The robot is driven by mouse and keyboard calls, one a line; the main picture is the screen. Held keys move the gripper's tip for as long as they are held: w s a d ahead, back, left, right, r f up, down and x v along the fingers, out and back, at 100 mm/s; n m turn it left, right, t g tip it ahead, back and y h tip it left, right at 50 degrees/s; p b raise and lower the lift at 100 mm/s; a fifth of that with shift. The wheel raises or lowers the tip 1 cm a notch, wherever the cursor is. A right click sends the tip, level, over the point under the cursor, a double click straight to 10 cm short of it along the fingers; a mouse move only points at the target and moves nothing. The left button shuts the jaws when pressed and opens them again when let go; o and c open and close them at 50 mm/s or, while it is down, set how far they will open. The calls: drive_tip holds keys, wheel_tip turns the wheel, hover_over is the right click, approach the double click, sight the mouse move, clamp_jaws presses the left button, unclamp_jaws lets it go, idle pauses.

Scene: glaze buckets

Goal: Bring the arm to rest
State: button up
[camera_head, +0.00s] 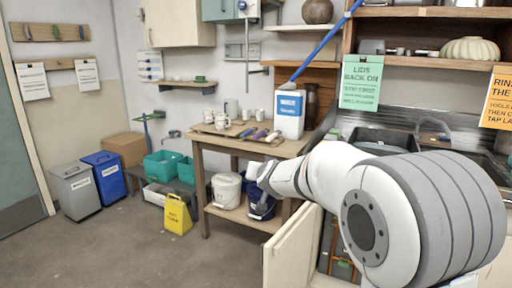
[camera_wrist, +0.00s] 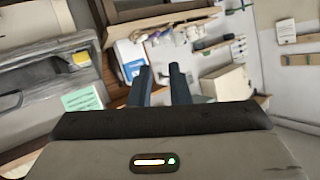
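My arm reaches from the right foreground towards the wooden work table (camera_head: 232,142) in the head view. Its far end hangs in front of the table's right side, and the finger detail there is too small to tell. In the wrist view my gripper (camera_wrist: 162,75) shows two dark fingers standing apart with nothing between them. A white bucket (camera_head: 226,190) and a dark blue bucket (camera_head: 262,208) stand on the table's lower shelf. The dark blue bucket is partly hidden by the end of my arm.
A white and blue container (camera_head: 289,114) and several mugs stand on the table top. An open cabinet door (camera_head: 292,250) is below my arm. A yellow floor sign (camera_head: 178,215), grey bin (camera_head: 75,190) and blue bin (camera_head: 105,174) stand left. The floor at front left is clear.

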drive_tip(key=s+d+f+g+p, duration=0.1)
drive_tip(key=s+d+g+p, duration=0.2)
drive_tip(key=s, duration=1)
drive_tip(key=s+d+n+g+h+p, duration=0.1)
drive_tip(key=s+d+g, duration=0.3)
drive_tip(key=s, duration=0.9)
drive_tip(key=s+d+f+g+p, duration=0.1)
drive_tip(key=s+d+g+p, duration=0.3)
drive_tip(key=s, duration=0.9)
drive_tip(key=shift+s+d+f+h+p, duration=0.3)
drive_tip(key=shift+d, duration=0.6)
